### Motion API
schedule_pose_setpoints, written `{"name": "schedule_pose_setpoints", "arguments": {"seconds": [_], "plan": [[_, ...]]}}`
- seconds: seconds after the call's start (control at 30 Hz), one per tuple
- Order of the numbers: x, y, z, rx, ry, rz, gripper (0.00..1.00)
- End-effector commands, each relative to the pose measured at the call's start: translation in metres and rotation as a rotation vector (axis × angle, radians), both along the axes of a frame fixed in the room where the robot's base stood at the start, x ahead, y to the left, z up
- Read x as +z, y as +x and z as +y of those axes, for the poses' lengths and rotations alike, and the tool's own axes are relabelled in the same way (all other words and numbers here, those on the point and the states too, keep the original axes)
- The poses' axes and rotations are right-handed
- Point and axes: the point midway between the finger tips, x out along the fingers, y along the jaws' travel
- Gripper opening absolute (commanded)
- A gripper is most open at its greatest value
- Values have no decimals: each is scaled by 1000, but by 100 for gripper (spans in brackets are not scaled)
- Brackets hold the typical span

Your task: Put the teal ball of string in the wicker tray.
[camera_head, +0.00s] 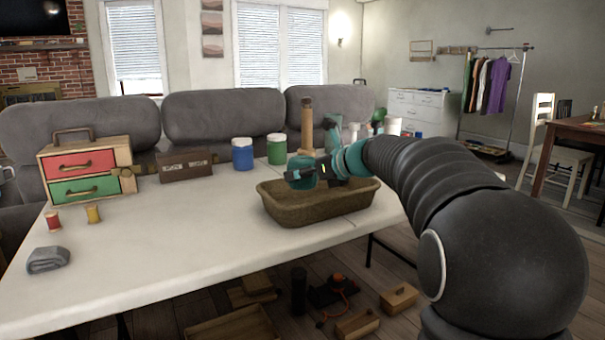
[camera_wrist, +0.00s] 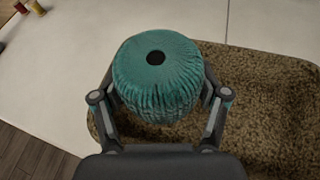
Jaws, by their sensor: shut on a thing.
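The teal ball of string (camera_wrist: 160,78) is held between the two fingers of my gripper (camera_wrist: 160,100) in the wrist view. It has a dark hole at its centre. In the head view the teal ball (camera_head: 301,172) shows over the left part of the wicker tray, partly hidden by my gripper (camera_head: 318,172). The wicker tray (camera_head: 300,211) is a brown, oblong, low-walled tray on the white table. In the wrist view the tray (camera_wrist: 275,95) lies below and to the right of the ball. I cannot tell whether the ball touches the tray.
A blue-labelled jar (camera_head: 242,154), a green jar (camera_head: 277,149) and a wooden cylinder (camera_head: 307,125) stand behind the tray. The white table (camera_head: 180,235) is clear between.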

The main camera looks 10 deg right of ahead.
Motion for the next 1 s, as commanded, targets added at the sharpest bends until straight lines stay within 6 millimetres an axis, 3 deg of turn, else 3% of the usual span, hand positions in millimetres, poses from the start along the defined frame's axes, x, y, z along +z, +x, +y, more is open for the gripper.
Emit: {"name": "schedule_pose_setpoints", "arguments": {"seconds": [0.03,0.07,0.13,0.17,0.63,1.0], "plan": [[1,0,0,0,1,-1,36],[1,0,0,0,1,-1,78],[1,0,0,-1,0,-1,96],[1,0,0,-1,0,0,100],[4,-6,-5,-1,0,0,100],[30,-56,-43,-4,-2,-2,100]]}}
